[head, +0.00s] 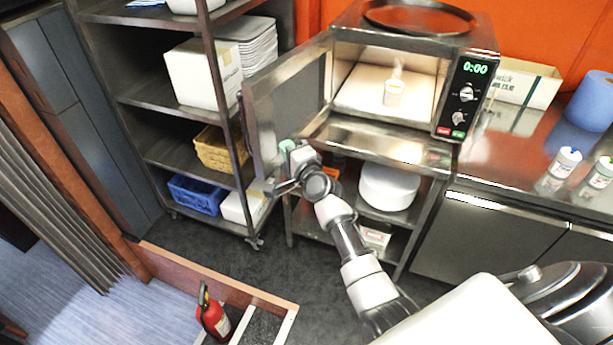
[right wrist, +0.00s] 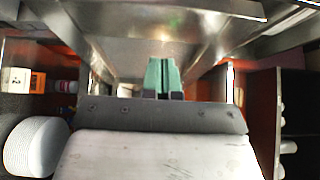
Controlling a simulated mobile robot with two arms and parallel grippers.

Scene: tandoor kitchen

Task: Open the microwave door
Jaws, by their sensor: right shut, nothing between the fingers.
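The microwave (head: 455,40) stands on a metal counter in the head view, with its door (head: 290,85) swung wide open toward the left. Its lit cavity shows a small steaming cup (head: 394,92) inside. My right gripper (head: 286,147) is close to the lower part of the open door, on the cavity side. Its green fingers (right wrist: 162,75) are shut with nothing between them, in front of a metal surface in the right wrist view. I cannot tell whether they touch the door. My left gripper is not in view.
A metal shelf rack (head: 220,100) with boxes, a basket and a blue crate stands left of the door. Below the microwave, a shelf holds a stack of white plates (head: 388,188). A fire extinguisher (head: 213,315) stands low at the front. Dark floor between is clear.

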